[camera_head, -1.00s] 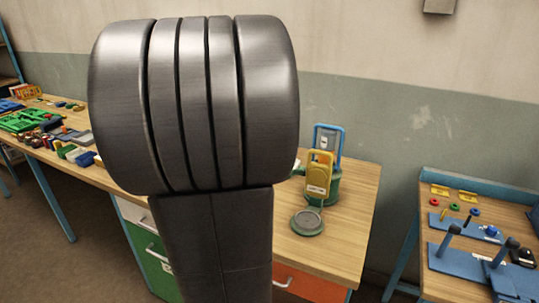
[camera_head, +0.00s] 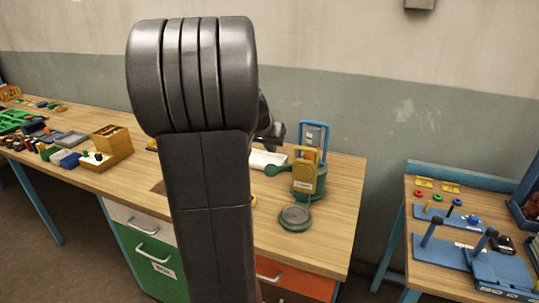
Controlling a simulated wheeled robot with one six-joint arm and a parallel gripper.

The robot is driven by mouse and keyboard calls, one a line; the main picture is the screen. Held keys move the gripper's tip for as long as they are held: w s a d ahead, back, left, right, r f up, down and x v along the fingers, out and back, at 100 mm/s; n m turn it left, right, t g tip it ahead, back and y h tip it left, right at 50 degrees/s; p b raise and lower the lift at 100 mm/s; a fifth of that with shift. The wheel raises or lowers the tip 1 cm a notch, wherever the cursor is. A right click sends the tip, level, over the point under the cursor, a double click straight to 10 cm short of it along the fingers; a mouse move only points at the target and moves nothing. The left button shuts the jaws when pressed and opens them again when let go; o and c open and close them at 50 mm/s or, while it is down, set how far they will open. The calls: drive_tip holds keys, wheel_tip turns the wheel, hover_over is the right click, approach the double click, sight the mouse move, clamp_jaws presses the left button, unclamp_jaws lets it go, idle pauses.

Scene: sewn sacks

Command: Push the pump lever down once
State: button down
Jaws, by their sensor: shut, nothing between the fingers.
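A green pump-like body (camera_head: 318,182) stands on the right part of the wooden bench, partly behind a yellow framed piece (camera_head: 304,178). A green arm with a rounded end (camera_head: 276,170) sticks out to its left; it may be the pump lever, but I cannot be sure. A round grey-green dish (camera_head: 294,217) lies in front. My own large dark arm fills the middle of the view. A dark part of it shows behind and to the right, above the bench and apart from the pump in the picture. I cannot make out my gripper's fingers.
A blue framed device (camera_head: 314,133) stands behind the pump. A white tray (camera_head: 266,159) lies to its left. Wooden boxes (camera_head: 112,146) and several small parts crowd the bench's left. A second table with blue fixtures (camera_head: 470,262) stands at the right, across a gap.

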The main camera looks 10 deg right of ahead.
sight(269, 167)
drive_tip(key=shift+s+a+f, duration=0.1)
drive_tip(key=shift+s+f, duration=0.1)
drive_tip(key=shift+f, duration=0.6)
drive_tip(key=shift+s+a+f, duration=0.1)
drive_tip(key=shift+s+f, duration=0.1)
drive_tip(key=shift+f, duration=0.55)
drive_tip(key=shift+f+b, duration=0.35)
drive_tip(key=shift+b, duration=0.3)
drive_tip(key=s+a+f+t+b, duration=0.1)
drive_tip(key=s+f+b, duration=0.1)
drive_tip(key=b, duration=0.7)
drive_tip(key=s+a+f+t+h+b, duration=0.1)
drive_tip(key=f+b, duration=0.3)
drive_tip(key=b, duration=0.5)
drive_tip(key=shift+s+a+f+b, duration=0.25)
drive_tip(key=shift+s+f+b, duration=0.05)
drive_tip(key=shift+s+f, duration=0.1)
drive_tip(key=shift+r, duration=0.1)
